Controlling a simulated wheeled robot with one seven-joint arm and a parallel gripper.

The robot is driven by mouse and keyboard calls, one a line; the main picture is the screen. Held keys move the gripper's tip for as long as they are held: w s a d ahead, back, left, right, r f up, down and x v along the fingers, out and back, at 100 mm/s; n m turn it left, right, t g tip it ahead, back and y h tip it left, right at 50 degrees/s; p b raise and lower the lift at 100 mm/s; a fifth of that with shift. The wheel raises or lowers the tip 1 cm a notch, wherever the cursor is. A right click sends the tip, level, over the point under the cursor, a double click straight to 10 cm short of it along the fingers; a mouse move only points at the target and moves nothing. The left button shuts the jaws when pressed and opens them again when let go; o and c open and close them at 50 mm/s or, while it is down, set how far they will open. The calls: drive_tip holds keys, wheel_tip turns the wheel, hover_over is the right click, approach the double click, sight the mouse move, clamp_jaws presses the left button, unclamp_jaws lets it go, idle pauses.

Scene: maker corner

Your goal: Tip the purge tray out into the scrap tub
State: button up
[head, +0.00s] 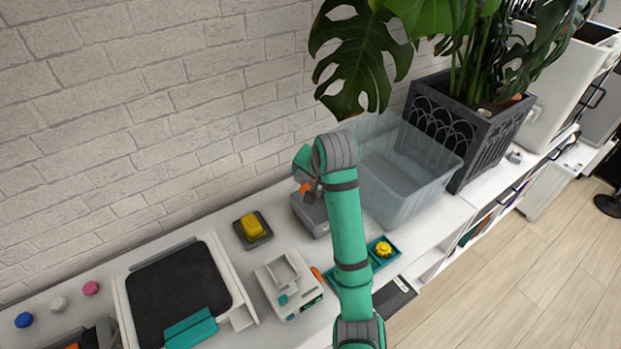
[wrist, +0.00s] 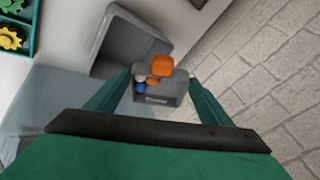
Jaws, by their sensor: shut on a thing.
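My gripper (head: 309,184) hangs from my bent arm, above the grey open tub (head: 309,214) on the counter. In the wrist view, its teal fingers are closed on a small grey tray (wrist: 172,98) with a pale label on its front. Orange, white and blue bits (wrist: 141,86) show in the tray. The grey tub also shows in the wrist view (wrist: 120,42), just past the tray, and its visible inside looks empty. The held tray is apart from the counter. The head view barely shows it, and its exact tilt is unclear.
A large clear bin (head: 400,185) stands right of the grey tub, beside a dark planter (head: 455,125) with big overhanging leaves. A brick wall runs behind.

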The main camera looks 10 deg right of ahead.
drive_tip(key=shift+s+d+f+m+t+y, duration=0.2)
drive_tip(key=shift+d+t+y, duration=0.05)
drive_tip(key=shift+t+y, duration=0.35)
drive_tip(key=shift+s+d+f+m+t+y, duration=0.15)
drive_tip(key=shift+s+d+m+t+y, duration=0.05)
drive_tip(key=shift+t+y, duration=0.35)
drive_tip(key=t+y, duration=0.1)
drive_tip(key=t, duration=0.1)
drive_tip(key=s+d+f+m+t+y, duration=0.1)
drive_tip(key=t+y, duration=0.1)
drive_tip(key=shift+s+d+y, duration=0.1)
drive_tip(key=shift+d+y, duration=0.1)
drive_tip(key=shift+y, duration=0.05)
drive_tip(key=shift+s+d+f+m+t+y, duration=0.3)
drive_tip(key=shift+m+t+y, duration=0.3)
drive_tip(key=shift+t, duration=0.55)
drive_tip(key=shift+s+d+f+m+t+y, duration=0.2)
drive_tip(key=shift+d+f+m+t+y, duration=0.3)
drive_tip(key=shift+t, duration=0.65)
drive_tip(key=shift+s+d+f+m+t+y, duration=0.2)
drive_tip(key=shift+m+t+y, duration=0.4)
drive_tip(key=shift+t, duration=0.55)
drive_tip(key=shift+r, duration=0.15)
